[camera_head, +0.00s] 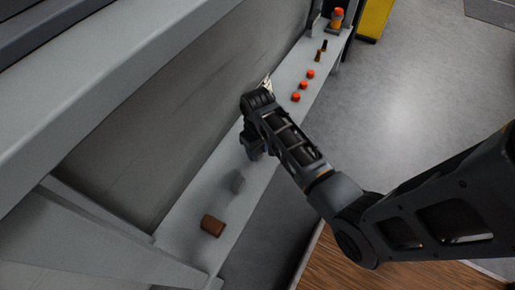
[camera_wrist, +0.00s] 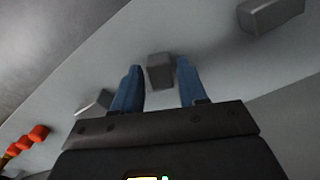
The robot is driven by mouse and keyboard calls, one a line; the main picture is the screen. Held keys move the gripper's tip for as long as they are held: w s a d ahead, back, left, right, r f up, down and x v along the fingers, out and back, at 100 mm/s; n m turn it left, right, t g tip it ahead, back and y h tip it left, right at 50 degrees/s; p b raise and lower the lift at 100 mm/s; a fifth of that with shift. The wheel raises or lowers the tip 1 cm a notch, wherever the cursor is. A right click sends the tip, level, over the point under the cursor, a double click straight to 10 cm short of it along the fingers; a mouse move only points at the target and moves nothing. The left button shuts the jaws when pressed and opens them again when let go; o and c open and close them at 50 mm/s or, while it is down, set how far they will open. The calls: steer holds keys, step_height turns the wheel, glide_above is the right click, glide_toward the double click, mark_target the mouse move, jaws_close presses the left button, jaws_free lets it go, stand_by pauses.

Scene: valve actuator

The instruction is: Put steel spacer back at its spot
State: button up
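My gripper (camera_head: 254,152) is over the long grey shelf (camera_head: 187,228), pointing down. In the wrist view its two blue fingers (camera_wrist: 160,78) are apart. A small grey block (camera_wrist: 160,72) shows between the fingertips, with a narrow gap on each side. It may be the steel spacer, but no label shows; I cannot tell whether it rests on the shelf. A second grey block (camera_wrist: 270,15) lies to the upper right in the wrist view. A grey piece (camera_head: 237,182) lies on the shelf near my gripper in the head view. No marked spot for the spacer is recognisable.
Several orange-red pieces (camera_head: 303,85) and small dark pieces (camera_head: 321,50) stand farther along. A pale piece (camera_head: 267,84) is by the wall. A grey panel rises along the shelf's left side.

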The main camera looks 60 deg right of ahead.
steer(key=shift+o, duration=0.9)
step_height(320, 180, up, 12)
steer(key=p, duration=0.4)
steer(key=shift+r, duration=0.15)
steer(key=shift+s, duration=0.1)
steer(key=n+t+h, duration=0.3)
steer(key=n+t, duration=0.1)
steer(key=t, duration=0.3)
glide_toward(258, 152)
steer(key=s+d+f+v, duration=0.1)
steer(key=v, duration=0.7)
steer(key=s+a+r+t+y, duration=0.1)
steer(key=s+a+r+t, duration=0.1)
steer(key=s+a+r, duration=0.2)
steer(key=s+a+r+t+y, duration=0.1)
steer(key=s+a+r+t, duration=0.2)
steer(key=a+r, duration=0.3)
steer(key=s+a+r+t+y, duration=0.1)
steer(key=s+a+r+t, duration=0.2)
steer(key=r, duration=0.9)
steer(key=s+a, duration=0.2)
steer(key=shift+a+r, duration=0.2)
steer(key=shift+a, duration=0.1)
